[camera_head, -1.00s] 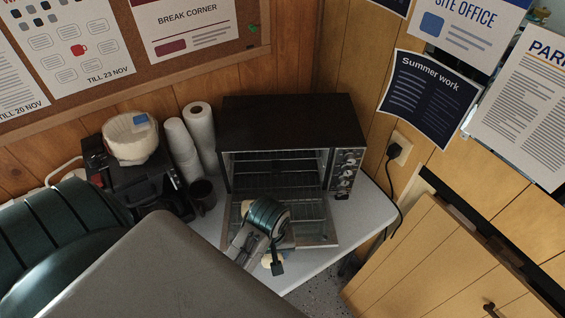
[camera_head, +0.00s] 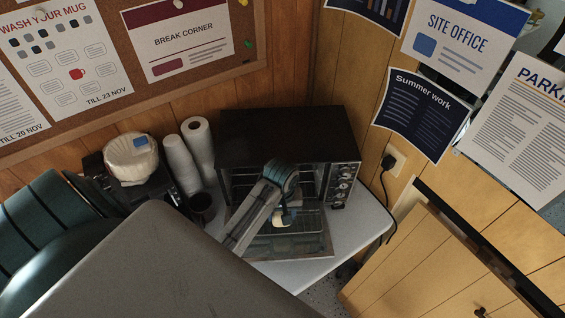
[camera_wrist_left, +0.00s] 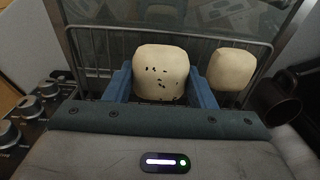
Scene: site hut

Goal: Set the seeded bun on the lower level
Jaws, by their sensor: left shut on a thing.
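The seeded bun (camera_wrist_left: 162,75) is pale cream with dark specks. It sits between the two blue fingers of my left gripper (camera_wrist_left: 160,88) in the left wrist view, and the gripper is shut on it. In the head view my left gripper (camera_head: 281,212) is at the front of the toaster oven (camera_head: 290,133), over its lowered glass door (camera_head: 298,243). A wire rack (camera_wrist_left: 88,42) shows around the bun in the wrist view. The oven's levels are largely hidden by my arm in the head view. My right gripper is not in view.
A plain bun (camera_wrist_left: 232,69) sits close beside the gripper in the wrist view. A dark mug (camera_head: 203,207) and stacked white cups (camera_head: 183,163) stand left of the oven. Control knobs (camera_head: 343,185) line its right side. The white counter (camera_head: 352,232) is clear at the right.

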